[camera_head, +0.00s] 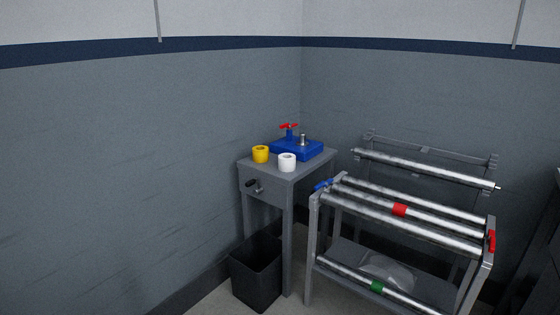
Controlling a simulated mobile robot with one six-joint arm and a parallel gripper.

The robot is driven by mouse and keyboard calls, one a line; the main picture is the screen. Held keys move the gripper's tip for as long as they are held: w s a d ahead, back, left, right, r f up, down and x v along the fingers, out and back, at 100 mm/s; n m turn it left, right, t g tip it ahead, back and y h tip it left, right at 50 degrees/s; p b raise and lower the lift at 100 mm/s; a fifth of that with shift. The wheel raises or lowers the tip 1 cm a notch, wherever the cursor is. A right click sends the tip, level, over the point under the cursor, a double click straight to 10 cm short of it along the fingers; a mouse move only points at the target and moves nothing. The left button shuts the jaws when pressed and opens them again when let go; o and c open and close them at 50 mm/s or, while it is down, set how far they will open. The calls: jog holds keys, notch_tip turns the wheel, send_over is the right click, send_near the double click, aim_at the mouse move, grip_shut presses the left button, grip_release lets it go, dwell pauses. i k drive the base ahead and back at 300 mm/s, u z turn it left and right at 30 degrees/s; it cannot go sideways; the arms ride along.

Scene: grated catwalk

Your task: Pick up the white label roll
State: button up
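The white label roll (287,162) stands upright on the top of a small grey table (304,168), near its front edge. A yellow roll (260,154) of similar size stands just to its left, with a small gap between them. My gripper is not in this view, so I cannot see whether it is open or shut.
A blue device (297,149) with a red handle sits behind the rolls. A rack with metal rollers (420,221) stands close on the right. Grey walls meet behind the table.

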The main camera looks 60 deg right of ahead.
aim_at(286, 162)
jog(key=z, duration=0.3)
jog(key=i, duration=0.65)
jog(key=z, duration=0.7)
jog(key=i, duration=0.45)
jog(key=z, duration=0.25)
